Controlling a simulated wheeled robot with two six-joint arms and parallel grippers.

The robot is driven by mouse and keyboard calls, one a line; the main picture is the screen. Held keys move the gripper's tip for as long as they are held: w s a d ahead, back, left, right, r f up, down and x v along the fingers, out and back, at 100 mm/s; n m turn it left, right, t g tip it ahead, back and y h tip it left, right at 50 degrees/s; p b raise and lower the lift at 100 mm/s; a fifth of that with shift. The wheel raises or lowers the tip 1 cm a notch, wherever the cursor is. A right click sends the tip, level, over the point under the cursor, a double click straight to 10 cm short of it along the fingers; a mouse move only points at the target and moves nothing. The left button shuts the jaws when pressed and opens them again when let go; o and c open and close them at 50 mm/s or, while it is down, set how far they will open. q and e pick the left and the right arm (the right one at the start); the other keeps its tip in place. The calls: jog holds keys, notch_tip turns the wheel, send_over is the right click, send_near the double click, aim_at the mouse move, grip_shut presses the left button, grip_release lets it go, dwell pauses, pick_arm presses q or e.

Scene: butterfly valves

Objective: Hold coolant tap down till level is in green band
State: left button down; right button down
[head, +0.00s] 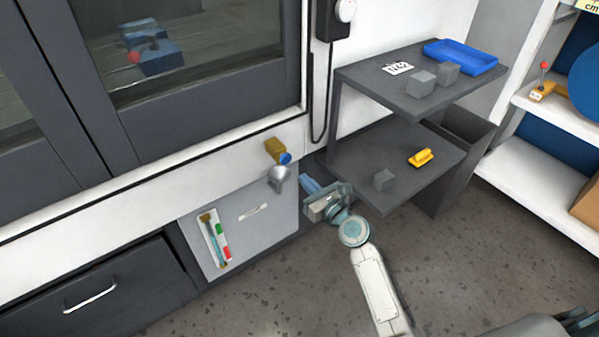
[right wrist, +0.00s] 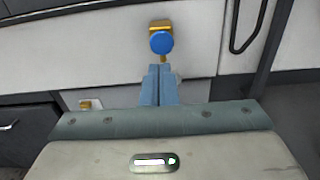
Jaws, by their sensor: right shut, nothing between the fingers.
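The coolant tap is a brass body (head: 273,147) with a round blue knob (head: 285,158) on the white machine front. The right wrist view shows the blue knob (right wrist: 161,42) just beyond my fingertips. A grey funnel (head: 278,178) sits below the tap. A level gauge (head: 213,240) with a slim tube and red and green marks is on the grey panel; the exact liquid level is too small to tell. My right gripper (head: 305,180) is shut and empty, to the right of the funnel and below the tap. Its closed blue fingers (right wrist: 159,70) point towards the tap. My left gripper is not in view.
A dark two-level shelf unit (head: 350,73) with grey blocks, a blue tray (head: 460,56) and a yellow object (head: 420,158) stands right of my gripper. A dark bin (head: 465,150) is behind it. The floor in front is clear.

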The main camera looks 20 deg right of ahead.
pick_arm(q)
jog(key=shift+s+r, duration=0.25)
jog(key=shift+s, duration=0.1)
pick_arm(e)
jog(key=v, duration=0.5)
jog(key=shift+s+d, duration=0.15)
jog(key=shift+s, duration=0.05)
jog(key=shift+r, duration=0.1)
